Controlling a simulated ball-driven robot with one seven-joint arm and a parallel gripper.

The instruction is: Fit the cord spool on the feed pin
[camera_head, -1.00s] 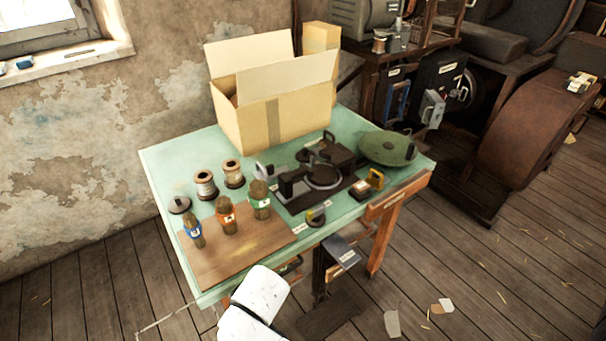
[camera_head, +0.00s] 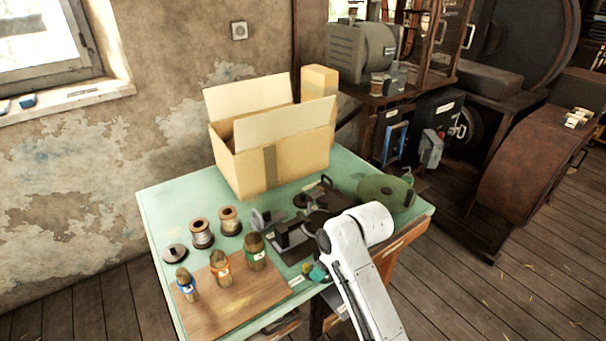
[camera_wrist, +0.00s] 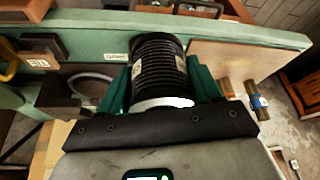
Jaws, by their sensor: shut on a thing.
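My gripper (camera_wrist: 160,88) has green fingers and is shut on a black ribbed cylinder (camera_wrist: 158,65) with a pale rim, apparently a cord spool. In the head view, only the green fingertips (camera_head: 317,272) show past my white arm, near the table's front edge. The held cylinder's far side is hidden. Two spools with wooden flanges, one (camera_head: 202,235) and another (camera_head: 229,220), stand upright at the table's left. A dark disc (camera_head: 175,253) with a small knob lies beside them. I cannot tell which part is the feed pin.
A dark press fixture (camera_head: 295,238) is at the middle, partly behind my arm. An open cardboard box (camera_head: 270,165) stands behind, a green round thing (camera_head: 385,190) at right.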

